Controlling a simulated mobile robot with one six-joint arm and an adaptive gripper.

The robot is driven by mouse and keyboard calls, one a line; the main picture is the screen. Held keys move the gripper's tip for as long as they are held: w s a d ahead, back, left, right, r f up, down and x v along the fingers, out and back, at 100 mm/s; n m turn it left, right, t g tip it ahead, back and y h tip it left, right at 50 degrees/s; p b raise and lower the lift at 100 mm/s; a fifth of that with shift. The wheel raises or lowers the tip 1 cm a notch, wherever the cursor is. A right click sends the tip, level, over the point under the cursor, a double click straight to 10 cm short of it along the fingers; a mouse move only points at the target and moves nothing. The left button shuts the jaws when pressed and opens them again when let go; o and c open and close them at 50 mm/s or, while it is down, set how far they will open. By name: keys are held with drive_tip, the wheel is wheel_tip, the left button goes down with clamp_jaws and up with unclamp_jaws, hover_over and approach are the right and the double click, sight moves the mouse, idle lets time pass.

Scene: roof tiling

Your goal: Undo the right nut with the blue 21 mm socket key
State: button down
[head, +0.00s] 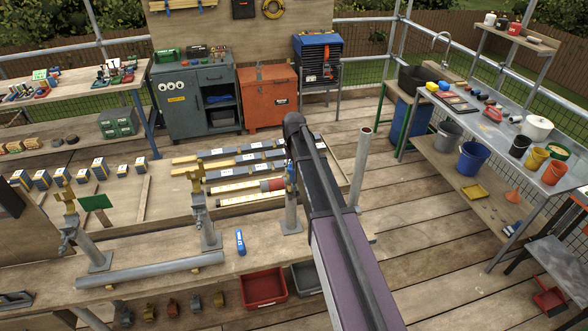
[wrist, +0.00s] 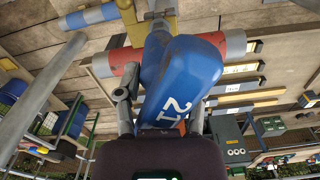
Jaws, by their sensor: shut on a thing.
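My gripper (wrist: 160,108) is shut on the blue socket key (wrist: 195,68), which carries a white "21". The key points away from the wrist, towards a grey metal part (wrist: 160,14) at the top of the wrist view. Its working end is hidden, so I cannot tell whether it sits on a nut. In the head view my arm largely hides the gripper, close to the right short post (head: 291,212). Brass-coloured clamps sit on the left post (head: 66,196) and the middle post (head: 195,173). The right nut cannot be made out.
Another blue tool (head: 240,242) lies on the bench. A long grey tube (head: 150,271) lies along the bench front. Levels and a red-collared tube (head: 272,184) lie behind the posts. A tall post (head: 360,165) stands right of my arm. A red bin (head: 263,288) hangs below.

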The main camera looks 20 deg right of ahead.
sight(294, 175)
drive_tip(key=shift+f+b, duration=1.75)
drive_tip(key=shift+f, duration=0.1)
drive_tip(key=n, duration=0.3)
drive_tip(key=shift+r, duration=0.15)
drive_tip(key=n, duration=0.8)
drive_tip(key=shift+n, duration=2)
drive_tip(key=shift+m, duration=0.4)
drive_tip(key=shift+r+p, duration=0.2)
drive_tip(key=shift+p, duration=0.2)
drive_tip(key=shift+r+p, duration=2.85)
drive_tip(key=shift+r, duration=0.05)
